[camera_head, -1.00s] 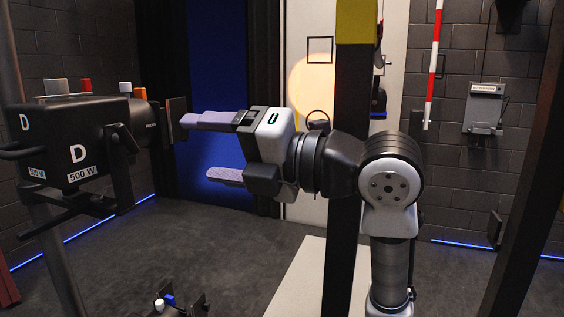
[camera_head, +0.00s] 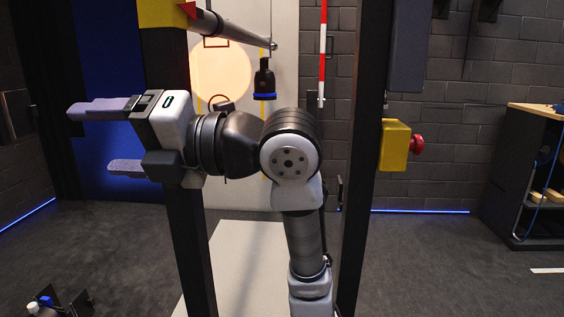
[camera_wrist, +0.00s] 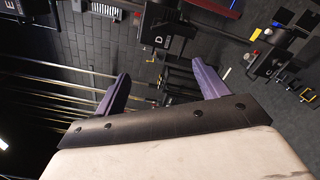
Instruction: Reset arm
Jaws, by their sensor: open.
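My gripper (camera_head: 105,138) is in the left part of the head view, pointing left. Its two purple-grey fingers are spread wide apart with nothing between them. My arm is bent, with the forearm rising from the bottom and the wrist reaching left in front of a dark post. In the wrist view my gripper (camera_wrist: 160,92) also shows two separated purple fingers. Beyond them are a black lamp housing marked D (camera_wrist: 160,38) and dark floor. Nothing touches the fingers.
Dark posts (camera_head: 360,150) stand left and right of my arm. A yellow box (camera_head: 394,146) with a red button (camera_head: 417,145) is on the right post. A black device (camera_head: 264,80) hangs behind. A shelf unit (camera_head: 530,175) stands at far right.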

